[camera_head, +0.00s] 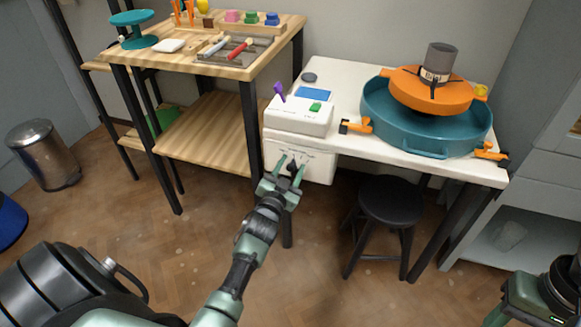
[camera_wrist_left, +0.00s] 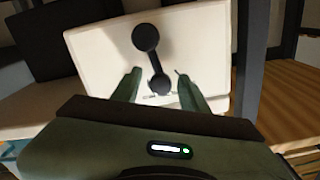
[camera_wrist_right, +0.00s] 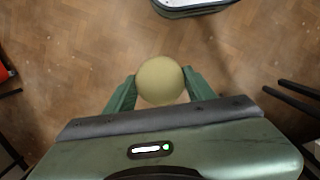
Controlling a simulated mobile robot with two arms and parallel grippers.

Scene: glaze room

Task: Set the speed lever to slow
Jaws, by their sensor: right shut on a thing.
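A white control box (camera_head: 303,118) stands at the left end of the white table. On its front face is a black lever (camera_wrist_left: 157,62) with rounded ends, near small printed marks I cannot read. My left gripper (camera_head: 290,164) is at this face; in the left wrist view it (camera_wrist_left: 160,78) is open, one finger on each side of the lever, with gaps between. A purple lever (camera_head: 279,90) stands on top of the box, clear of my grippers. My right gripper (camera_wrist_right: 160,85) is shut on a round yellowish thing (camera_wrist_right: 160,80), over the floor.
A teal basin (camera_head: 425,130) with an orange wheel head and a grey cylinder stands on the white table (camera_head: 350,90). A black stool (camera_head: 391,200) is below its front edge. A wooden workbench (camera_head: 140,65) with tools stands left of the box. The floor in front is largely clear.

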